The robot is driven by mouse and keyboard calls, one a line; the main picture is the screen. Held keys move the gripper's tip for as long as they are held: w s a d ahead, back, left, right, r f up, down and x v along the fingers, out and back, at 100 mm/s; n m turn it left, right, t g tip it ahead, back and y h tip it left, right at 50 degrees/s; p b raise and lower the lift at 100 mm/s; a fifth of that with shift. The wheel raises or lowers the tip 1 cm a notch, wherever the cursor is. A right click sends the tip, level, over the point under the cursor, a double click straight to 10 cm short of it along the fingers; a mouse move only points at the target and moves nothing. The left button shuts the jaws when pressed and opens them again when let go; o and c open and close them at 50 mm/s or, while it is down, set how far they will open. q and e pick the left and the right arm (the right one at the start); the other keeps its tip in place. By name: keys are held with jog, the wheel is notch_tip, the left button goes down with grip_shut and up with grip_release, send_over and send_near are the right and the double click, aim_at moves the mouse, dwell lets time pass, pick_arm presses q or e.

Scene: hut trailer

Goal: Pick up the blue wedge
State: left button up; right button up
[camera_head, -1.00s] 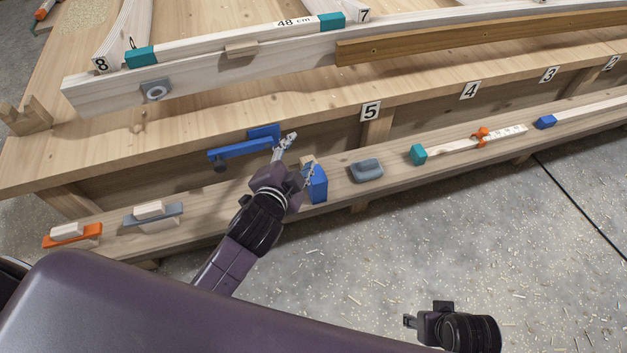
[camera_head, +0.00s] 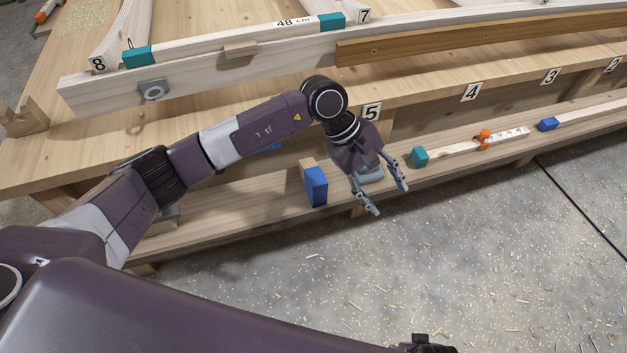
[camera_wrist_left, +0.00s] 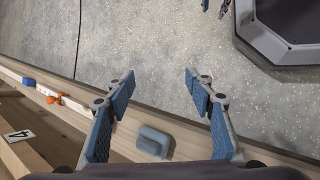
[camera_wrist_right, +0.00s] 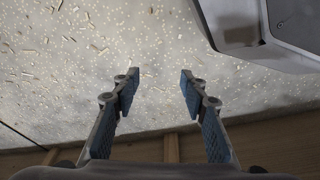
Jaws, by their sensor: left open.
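A blue block with a slanted top (camera_head: 316,187), which looks like the blue wedge, stands upright on the low wooden ledge in the head view. A small wooden piece shows just behind it. My left gripper (camera_head: 388,197) is to the right of it, apart from it, with open and empty fingers over the ledge's front edge. In the left wrist view, my left gripper (camera_wrist_left: 160,80) has a wide gap, and the wedge does not show. My right gripper (camera_wrist_right: 160,85) is open and empty over the floor in its wrist view.
A grey-blue block (camera_wrist_left: 153,141) lies on the ledge below my left gripper. Further right are a teal block (camera_head: 419,157), an orange clamp (camera_head: 483,138) and another blue block (camera_head: 547,124). The workbench (camera_head: 230,120) rises behind. The floor (camera_head: 480,260) in front is open.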

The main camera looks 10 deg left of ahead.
aim_at(316, 174)
pick_arm(q)
jog(key=w+a+y, duration=0.1)
jog(key=a+y, duration=0.1)
jog(key=a, duration=0.3)
jog(key=w+a+m+y, duration=0.1)
jog(key=w+a+y, duration=0.1)
jog(key=a, duration=0.3)
jog(key=w+a+f+m+y, duration=0.1)
jog(key=w+a+y, duration=0.1)
jog(key=a, duration=0.4)
jog(key=shift+w+t+y, duration=0.15)
jog(key=shift+t+y, duration=0.25)
jog(key=shift+a+f, duration=0.2)
jog(key=shift+f, duration=0.05)
notch_tip(316, 174, down, 6)
jog(key=shift+f+b, duration=0.25)
jog(key=shift+b, duration=0.05)
jog(key=shift+w+f, duration=0.1)
jog(key=shift+f, duration=0.25)
pick_arm(e)
jog(key=shift+s+f, duration=0.2)
jog(key=shift+f, duration=0.65)
pick_arm(q)
jog(key=shift+c, duration=0.3)
grip_shut()
